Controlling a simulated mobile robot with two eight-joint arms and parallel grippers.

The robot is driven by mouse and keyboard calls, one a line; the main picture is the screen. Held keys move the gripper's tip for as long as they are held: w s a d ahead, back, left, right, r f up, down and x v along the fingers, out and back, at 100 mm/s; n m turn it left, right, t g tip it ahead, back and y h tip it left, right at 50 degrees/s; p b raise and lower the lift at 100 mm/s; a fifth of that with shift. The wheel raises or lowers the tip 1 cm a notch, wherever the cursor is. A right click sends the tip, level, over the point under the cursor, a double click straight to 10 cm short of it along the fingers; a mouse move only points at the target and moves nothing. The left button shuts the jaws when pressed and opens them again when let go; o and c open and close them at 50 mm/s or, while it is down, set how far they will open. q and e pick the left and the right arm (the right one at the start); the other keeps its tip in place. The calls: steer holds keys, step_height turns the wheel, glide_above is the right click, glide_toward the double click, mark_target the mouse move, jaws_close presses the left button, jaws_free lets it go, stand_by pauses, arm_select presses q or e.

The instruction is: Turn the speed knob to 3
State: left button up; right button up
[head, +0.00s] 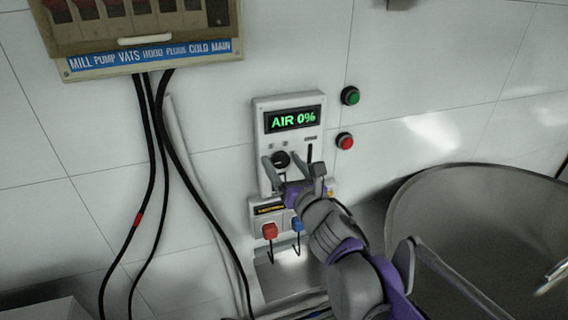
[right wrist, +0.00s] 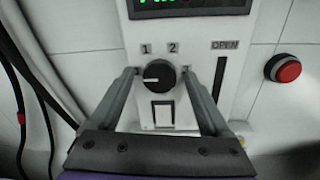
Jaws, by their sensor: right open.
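The speed knob (head: 281,159) is black and round, on a white wall control box (head: 262,130) whose green display (head: 295,119) reads AIR 0%. In the right wrist view the knob (right wrist: 157,75) has a white pointer mark aimed left. The labels 1 and 2 show above it; the marks at its far left and right are mostly hidden by the fingers. My right gripper (right wrist: 157,88) is open, one finger on each side of the knob. I cannot tell whether they touch it. My left gripper is not in view.
Below the knob is a white rocker switch (right wrist: 162,110), with a slot marked OPEN (right wrist: 219,80) to the right. Green (head: 350,96) and red (head: 344,141) buttons sit right of the box. Black cables (head: 190,180) hang at left. A large metal bowl (head: 470,200) stands lower right.

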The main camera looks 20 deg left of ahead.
jaws_close()
stand_by(0.5)
